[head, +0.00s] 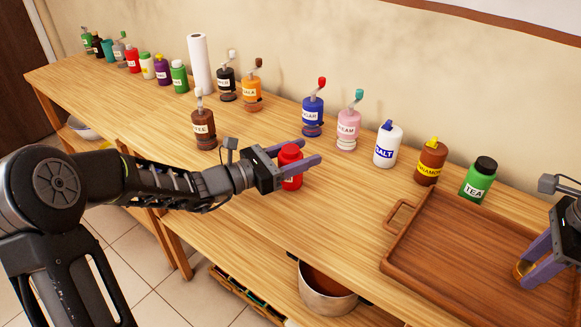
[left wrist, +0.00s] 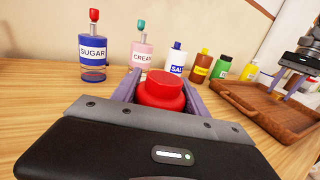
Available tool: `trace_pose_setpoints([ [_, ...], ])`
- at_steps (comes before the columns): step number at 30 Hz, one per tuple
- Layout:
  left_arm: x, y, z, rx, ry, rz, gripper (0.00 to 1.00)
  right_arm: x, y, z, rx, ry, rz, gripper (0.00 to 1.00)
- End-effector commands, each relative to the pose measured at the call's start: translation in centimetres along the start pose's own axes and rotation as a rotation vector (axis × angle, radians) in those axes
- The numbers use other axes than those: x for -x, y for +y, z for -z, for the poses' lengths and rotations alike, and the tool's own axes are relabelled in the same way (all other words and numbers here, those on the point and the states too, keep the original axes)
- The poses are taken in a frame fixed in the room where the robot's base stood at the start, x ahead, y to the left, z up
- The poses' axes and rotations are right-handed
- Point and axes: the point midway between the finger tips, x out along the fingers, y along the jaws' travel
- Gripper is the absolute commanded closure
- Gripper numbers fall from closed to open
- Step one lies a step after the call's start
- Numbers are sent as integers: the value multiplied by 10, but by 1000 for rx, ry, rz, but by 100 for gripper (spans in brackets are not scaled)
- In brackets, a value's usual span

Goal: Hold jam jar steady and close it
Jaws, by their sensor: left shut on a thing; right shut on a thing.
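A red jar (head: 290,168) with a red top and a small pale label stands on the wooden table left of the tray. My left gripper (head: 308,152) is shut around it, one finger on each side. In the left wrist view the jar's faceted red top (left wrist: 164,84) rises between the fingers, and its lower part is hidden. My right gripper (head: 528,264), at the right edge over the tray, is shut on a small golden thing (head: 519,269), mostly hidden by the fingers. I cannot tell whether this is a lid, nor which thing is the jam jar.
A brown wooden tray (head: 450,253) lies right of the red jar. Behind are labelled bottles: sugar (head: 312,117), cream (head: 348,128), salt (head: 387,147), cinnamon (head: 430,163) and tea (head: 478,180). A coffee bottle (head: 204,130) stands left. Table space around the jar is clear.

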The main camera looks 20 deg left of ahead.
Motion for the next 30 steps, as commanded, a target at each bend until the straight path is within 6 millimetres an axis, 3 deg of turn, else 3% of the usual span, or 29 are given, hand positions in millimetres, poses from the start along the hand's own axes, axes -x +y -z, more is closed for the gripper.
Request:
trace_pose_setpoints([
  [11, 0, 0, -10, -3, -1, 0, 94, 2, 0, 0, 0, 0, 0, 98],
  [24, 0, 0, -86, -5, -2, 0, 94, 9, 0, -1, 0, 0, 0, 98],
  [30, 0, 0, -100, -2, -1, 0, 94, 10, 0, -1, 0, 0, 0, 98],
])
